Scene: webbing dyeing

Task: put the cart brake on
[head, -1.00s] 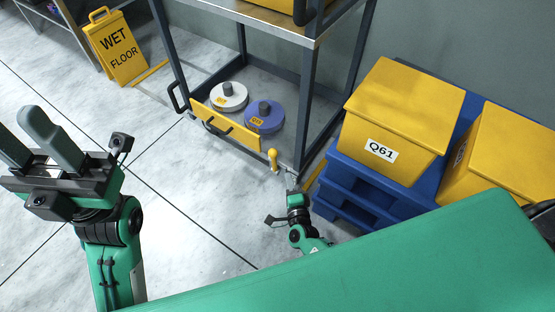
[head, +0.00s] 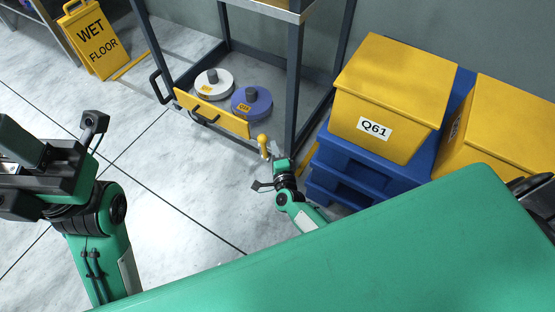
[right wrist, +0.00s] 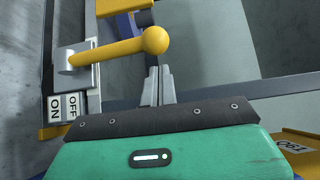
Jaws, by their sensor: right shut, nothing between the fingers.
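The cart (head: 293,85) is a dark metal frame with shelves. Its brake lever (head: 263,145) is yellow with a ball knob, at the cart's near lower corner. In the right wrist view the lever (right wrist: 118,47) sticks out rightward from a grey plate, above a label plate (right wrist: 65,108) reading ON and OFF. I cannot tell which setting it is at. My right gripper (right wrist: 158,86) is shut and empty, its fingertips just below the ball knob in that view; contact is not clear. In the head view my right gripper (head: 274,160) is beside the lever. My left gripper (head: 15,145) is cut off at the left edge.
A white spool (head: 213,86) and a purple spool (head: 252,103) sit on the cart's bottom shelf behind a yellow panel (head: 212,112). Yellow bins, one marked Q61 (head: 392,95), stand on blue pallets (head: 345,160) at right. A wet floor sign (head: 92,40) stands far left.

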